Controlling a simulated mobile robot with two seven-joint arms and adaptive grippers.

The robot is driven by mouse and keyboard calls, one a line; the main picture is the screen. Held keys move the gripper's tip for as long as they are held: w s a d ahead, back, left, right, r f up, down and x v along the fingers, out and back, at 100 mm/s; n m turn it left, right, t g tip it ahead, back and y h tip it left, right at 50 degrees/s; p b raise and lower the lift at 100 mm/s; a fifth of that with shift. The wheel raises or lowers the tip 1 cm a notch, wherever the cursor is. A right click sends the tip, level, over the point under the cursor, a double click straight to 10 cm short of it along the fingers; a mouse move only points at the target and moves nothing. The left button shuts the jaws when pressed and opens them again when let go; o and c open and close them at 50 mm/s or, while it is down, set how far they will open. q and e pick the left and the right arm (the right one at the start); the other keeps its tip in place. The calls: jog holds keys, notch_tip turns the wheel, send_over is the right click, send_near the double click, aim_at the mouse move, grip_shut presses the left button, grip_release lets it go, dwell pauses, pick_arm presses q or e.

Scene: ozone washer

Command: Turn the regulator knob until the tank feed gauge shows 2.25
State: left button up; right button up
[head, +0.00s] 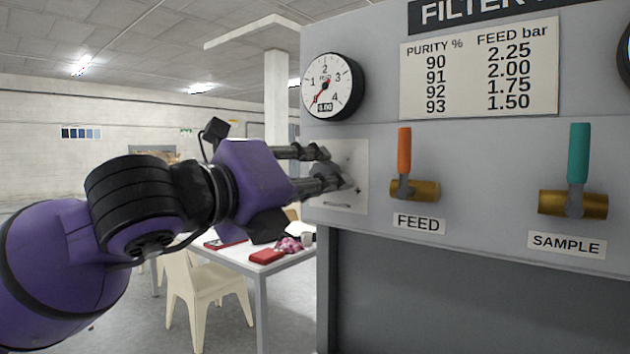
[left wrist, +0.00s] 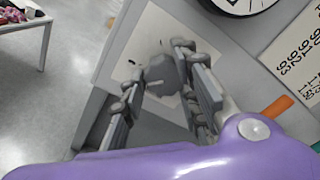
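The tank feed gauge (head: 325,72) is a round white dial with a black rim in the head view. Its red needle points to the low end at lower left, and its small display reads 0.00. The grey faceted regulator knob (left wrist: 162,75) sits on a pale plate in the left wrist view. My left gripper (head: 335,168) is at this plate, below the gauge, and hides most of the knob in the head view. In the left wrist view my left gripper's fingers (left wrist: 160,62) are apart, one on each side of the knob. Firm contact cannot be made out. My right gripper is out of view.
Right of the plate are the FEED valve (head: 404,165) with an orange handle and the SAMPLE valve (head: 578,155) with a teal handle. A purity and feed chart (head: 480,75) hangs above. A white table (head: 250,256) and chair (head: 198,290) stand behind, left of the panel.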

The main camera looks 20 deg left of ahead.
pick_arm(q)
jog(key=shift+f, duration=0.15)
jog(key=c, duration=0.5)
jog(key=shift+f, duration=0.1)
jog(key=shift+w+m, duration=0.1)
jog(key=shift+m, duration=0.2)
